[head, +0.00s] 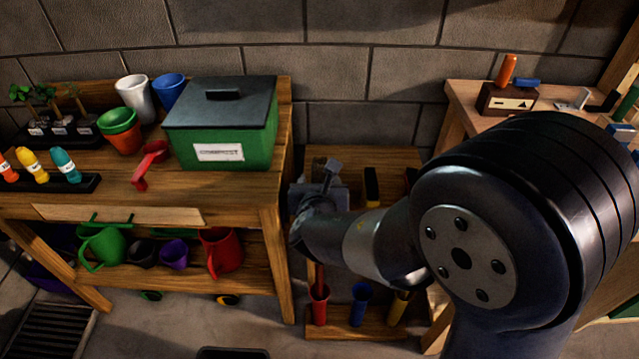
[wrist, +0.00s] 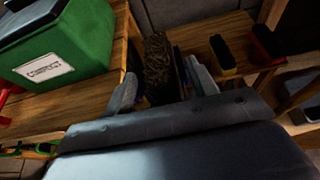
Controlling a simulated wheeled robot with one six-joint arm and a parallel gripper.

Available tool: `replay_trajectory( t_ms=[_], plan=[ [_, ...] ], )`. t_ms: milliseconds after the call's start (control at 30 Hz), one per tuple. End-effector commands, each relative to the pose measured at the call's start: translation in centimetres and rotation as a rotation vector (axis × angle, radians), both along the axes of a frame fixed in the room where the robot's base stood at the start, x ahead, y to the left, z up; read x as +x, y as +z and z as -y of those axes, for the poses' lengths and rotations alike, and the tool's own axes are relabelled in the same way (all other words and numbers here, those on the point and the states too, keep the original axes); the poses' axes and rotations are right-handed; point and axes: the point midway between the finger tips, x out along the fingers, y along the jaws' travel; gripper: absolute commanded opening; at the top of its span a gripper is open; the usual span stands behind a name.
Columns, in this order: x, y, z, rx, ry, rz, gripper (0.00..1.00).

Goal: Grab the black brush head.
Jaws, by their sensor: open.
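My gripper (head: 322,185) is open above the small wooden stand between the bench and the right-hand table. In the wrist view its two fingers (wrist: 163,88) lie on either side of a dark brown, bristly block (wrist: 157,62) and a thin dark strip beside it. I cannot tell whether the fingers touch them; their lower parts are hidden by my gripper. A black block with a yellow end (wrist: 222,55) stands to the right, apart from the fingers; it also shows in the head view (head: 371,184). Which block is the black brush head is not clear.
A green compost bin (head: 225,145) stands on the wooden bench left of my gripper. A black and red block (wrist: 262,45) stands farther right. Red (head: 319,305), blue (head: 359,303) and yellow (head: 398,307) holders stand below. The right-hand table (head: 465,100) is close to my arm.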

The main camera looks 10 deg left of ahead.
Motion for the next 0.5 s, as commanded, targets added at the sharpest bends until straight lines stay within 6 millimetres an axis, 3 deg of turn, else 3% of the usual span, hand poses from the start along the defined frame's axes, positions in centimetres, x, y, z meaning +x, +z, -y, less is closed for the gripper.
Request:
replay_trajectory(
  t_ms=[233,500],
  plan=[
    [0.14,-0.04,-0.03,0.000,0.000,0.000,0.55],
    [0.12,-0.03,-0.03,0.000,0.000,0.000,0.32]
  ],
)
